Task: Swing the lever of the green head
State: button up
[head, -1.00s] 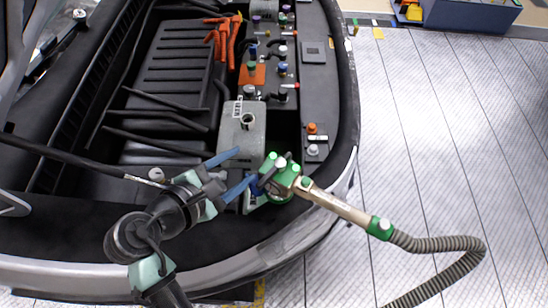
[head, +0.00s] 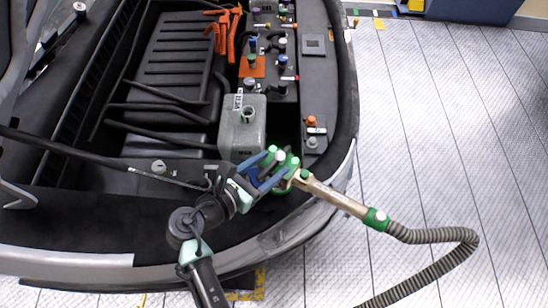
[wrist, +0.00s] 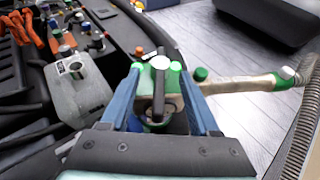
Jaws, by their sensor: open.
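The green head (head: 289,175) sits at the front edge of the engine bay, right of the grey reservoir, with a beige pipe leading off to the right. In the wrist view the green head (wrist: 176,88) is straight ahead. Its dark lever (wrist: 159,96) with a white round cap points toward me between the fingers. My gripper (head: 276,167) is open, its two blue fingers reaching to the head. In the wrist view the fingers of my gripper (wrist: 163,95) stand on either side of the lever, with gaps beside it. Whether they touch the head I cannot tell.
The grey reservoir (head: 242,128) with an open neck stands left of the head. A ribbed hose (head: 440,236) hangs from the beige pipe (head: 335,197) over the floor. Orange cables (head: 221,32) lie farther back.

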jog(key=shift+x, duration=1.05)
grip_shut()
dwell(0.7)
